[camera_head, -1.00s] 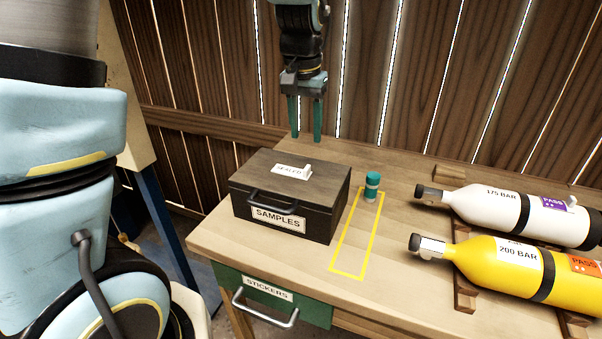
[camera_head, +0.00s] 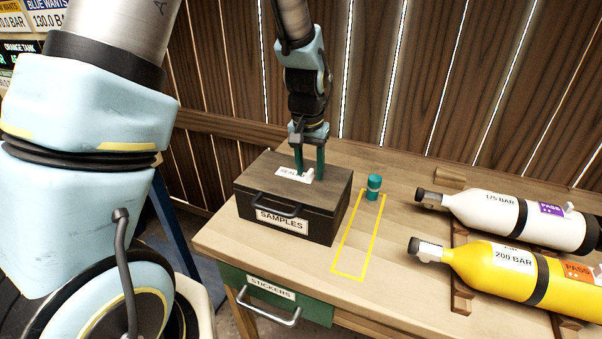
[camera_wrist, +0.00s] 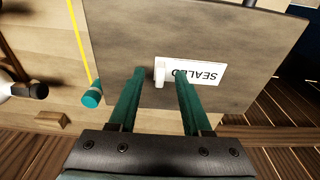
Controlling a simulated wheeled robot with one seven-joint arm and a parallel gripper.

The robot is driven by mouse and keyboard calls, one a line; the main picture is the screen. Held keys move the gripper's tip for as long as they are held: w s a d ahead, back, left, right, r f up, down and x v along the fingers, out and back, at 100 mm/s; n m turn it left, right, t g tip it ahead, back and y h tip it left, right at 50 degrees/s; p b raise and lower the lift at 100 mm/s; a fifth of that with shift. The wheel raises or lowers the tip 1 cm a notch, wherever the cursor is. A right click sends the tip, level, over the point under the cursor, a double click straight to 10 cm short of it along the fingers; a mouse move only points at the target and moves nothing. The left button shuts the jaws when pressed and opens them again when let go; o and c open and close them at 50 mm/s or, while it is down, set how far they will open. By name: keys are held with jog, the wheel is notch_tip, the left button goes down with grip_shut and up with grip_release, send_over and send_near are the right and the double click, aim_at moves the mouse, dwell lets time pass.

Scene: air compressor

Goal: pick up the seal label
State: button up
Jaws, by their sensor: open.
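The seal label is a white tag reading SEALED (camera_head: 290,173) on the lid of the dark SAMPLES box (camera_head: 262,229). A small white tab (camera_wrist: 160,74) stands up at one end of the label. In the wrist view the label (camera_wrist: 205,72) lies flat on the lid. My gripper (camera_head: 310,175) points down over the lid at the label's tab end, fingers apart. In the wrist view the tab shows between the two green fingers of my gripper (camera_wrist: 157,72). I cannot tell whether the fingertips touch the lid.
A teal vial (camera_head: 374,187) stands at the far end of a yellow taped rectangle (camera_head: 347,274). White (camera_head: 485,211) and yellow (camera_head: 490,262) cylinders lie on wooden racks at right. A green STICKERS drawer (camera_head: 277,300) is below the bench top (camera_head: 390,290).

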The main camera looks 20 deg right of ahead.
grip_shut()
dwell(1.4)
